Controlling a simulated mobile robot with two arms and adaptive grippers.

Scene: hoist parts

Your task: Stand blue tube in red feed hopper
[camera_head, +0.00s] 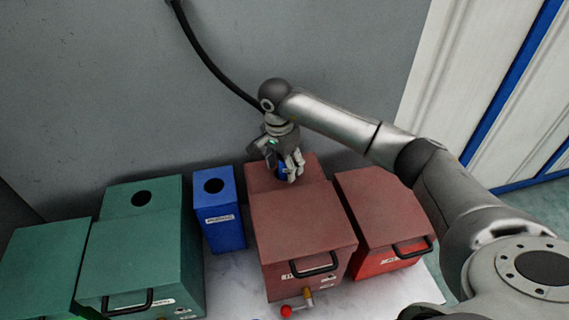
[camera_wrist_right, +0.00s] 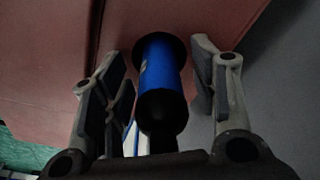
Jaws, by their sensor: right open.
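The blue tube (camera_wrist_right: 161,68) has dark ends. Its far end meets a dark round opening in the red surface in the right wrist view. In the head view a bit of the blue tube (camera_head: 282,173) shows at the red feed hopper (camera_head: 262,178), the raised back part of the middle red machine. The tube looks upright there. My right gripper (camera_head: 287,174) is above the hopper and open. Its fingers (camera_wrist_right: 156,58) stand on both sides of the tube with gaps visible. The hopper opening is mostly hidden by the gripper in the head view. My left gripper is out of view.
The middle red machine (camera_head: 302,225) has a black handle and a small red-knobbed lever (camera_head: 287,310) in front. Another red box (camera_head: 382,210) is to its right. A blue bin (camera_head: 221,225) and a green machine (camera_head: 140,255) with round openings stand left. A grey wall is behind.

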